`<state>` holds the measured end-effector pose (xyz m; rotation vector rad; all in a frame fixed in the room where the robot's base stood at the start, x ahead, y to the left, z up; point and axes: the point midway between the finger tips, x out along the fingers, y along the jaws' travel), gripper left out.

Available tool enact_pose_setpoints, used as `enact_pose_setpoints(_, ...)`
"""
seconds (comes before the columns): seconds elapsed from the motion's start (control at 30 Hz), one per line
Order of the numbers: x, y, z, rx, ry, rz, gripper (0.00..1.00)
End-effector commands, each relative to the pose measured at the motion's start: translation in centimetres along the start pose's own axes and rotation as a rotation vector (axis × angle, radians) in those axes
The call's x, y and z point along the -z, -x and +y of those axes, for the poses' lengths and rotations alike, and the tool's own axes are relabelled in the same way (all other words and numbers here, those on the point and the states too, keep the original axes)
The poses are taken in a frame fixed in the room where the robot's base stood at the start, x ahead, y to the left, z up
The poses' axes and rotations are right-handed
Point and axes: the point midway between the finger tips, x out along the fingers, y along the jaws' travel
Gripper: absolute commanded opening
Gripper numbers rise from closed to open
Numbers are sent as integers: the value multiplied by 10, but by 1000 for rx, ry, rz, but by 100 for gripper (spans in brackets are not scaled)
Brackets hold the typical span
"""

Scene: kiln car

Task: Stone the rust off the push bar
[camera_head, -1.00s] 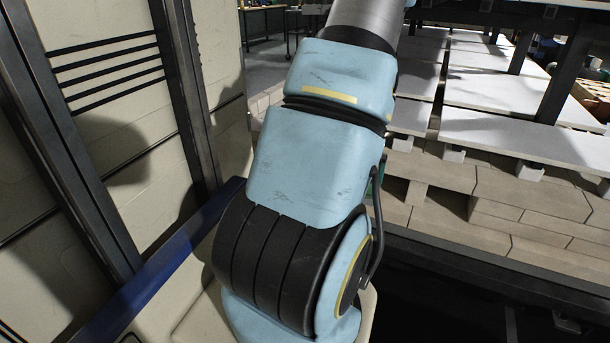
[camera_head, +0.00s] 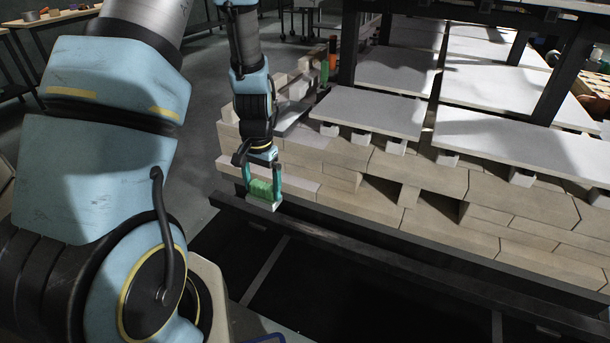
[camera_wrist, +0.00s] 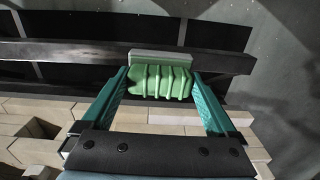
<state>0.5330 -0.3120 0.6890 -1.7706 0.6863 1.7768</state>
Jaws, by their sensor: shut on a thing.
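My gripper (camera_head: 263,190) is shut on a rubbing stone, which has a ribbed green grip (camera_head: 262,188) and a pale grey block beneath it. The stone is at the left end of the push bar (camera_head: 350,244), a long dark bar along the front of the kiln car. In the wrist view, the green grip (camera_wrist: 160,83) sits between the teal fingers, and the grey block (camera_wrist: 160,57) overlaps the dark bar (camera_wrist: 225,62). I cannot tell whether the block touches the bar. Rust is not distinguishable on the bar, which is partly hidden behind the stone.
The kiln car's brick deck (camera_head: 420,195) rises behind the bar, with pale shelf slabs (camera_head: 370,112) and dark posts above. An orange-and-green bottle-like object (camera_head: 331,58) stands at the deck's far left. Dark floor lies open before the bar.

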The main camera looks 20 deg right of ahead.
Motion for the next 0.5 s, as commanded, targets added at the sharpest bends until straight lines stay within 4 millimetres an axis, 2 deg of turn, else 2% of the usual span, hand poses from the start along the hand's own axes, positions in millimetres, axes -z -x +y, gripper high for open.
enact_pose_setpoints(0.03,4,15,29,-3,-106,-2,41)
enact_pose_setpoints(0.1,8,18,61,-4,-231,1,41)
enact_pose_setpoints(0.2,10,21,96,-8,-368,6,41)
enact_pose_setpoints(0.33,8,22,124,-11,-478,11,41)
enact_pose_setpoints(0.5,8,21,135,-13,-521,14,41)
